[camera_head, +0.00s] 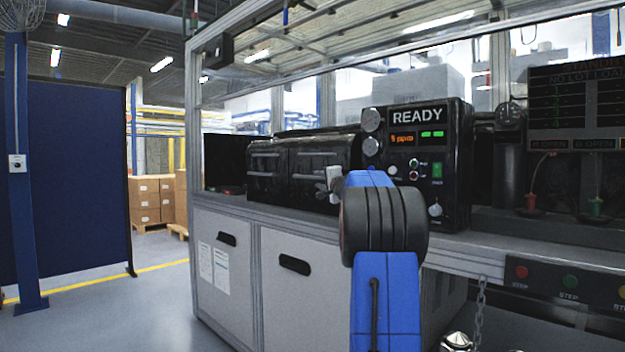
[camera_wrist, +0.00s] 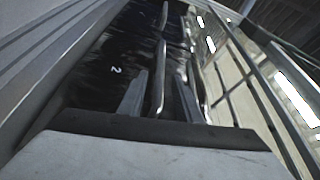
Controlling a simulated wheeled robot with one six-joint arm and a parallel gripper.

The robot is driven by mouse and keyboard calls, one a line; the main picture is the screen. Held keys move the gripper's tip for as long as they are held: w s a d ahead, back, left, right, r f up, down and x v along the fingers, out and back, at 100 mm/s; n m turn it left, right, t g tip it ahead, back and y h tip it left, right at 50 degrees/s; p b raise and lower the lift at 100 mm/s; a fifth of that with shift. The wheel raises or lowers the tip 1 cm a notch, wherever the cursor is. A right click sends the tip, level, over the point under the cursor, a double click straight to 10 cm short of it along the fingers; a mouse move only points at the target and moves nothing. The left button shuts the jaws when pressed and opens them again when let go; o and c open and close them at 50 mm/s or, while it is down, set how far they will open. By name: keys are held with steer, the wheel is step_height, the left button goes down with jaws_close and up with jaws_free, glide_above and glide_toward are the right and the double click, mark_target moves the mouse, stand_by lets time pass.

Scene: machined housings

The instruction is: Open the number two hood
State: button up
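The number two hood (camera_head: 325,160) is a glossy black box with a metal bar handle, on the bench left of the control panel. In the wrist view its black face (camera_wrist: 95,85) carries a white "2". My gripper (camera_head: 326,188) is at the front of this hood, partly hidden by my blue arm. In the wrist view my gripper (camera_wrist: 160,95) has its two fingers apart, with the hood's handle (camera_wrist: 158,85) running between them. I cannot tell whether either finger touches the handle. The hood looks shut.
Another black hood (camera_head: 265,165) stands directly left. The control panel (camera_head: 418,160), reading READY, stands close on the right. An aluminium frame (camera_head: 193,130) encloses the bench, with cabinet doors (camera_head: 300,300) below. Open floor (camera_head: 120,310) lies to the left.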

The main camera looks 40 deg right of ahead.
mark_target(315, 178)
steer(key=x, duration=0.6)
steer(key=shift+w, duration=0.35)
jaws_close()
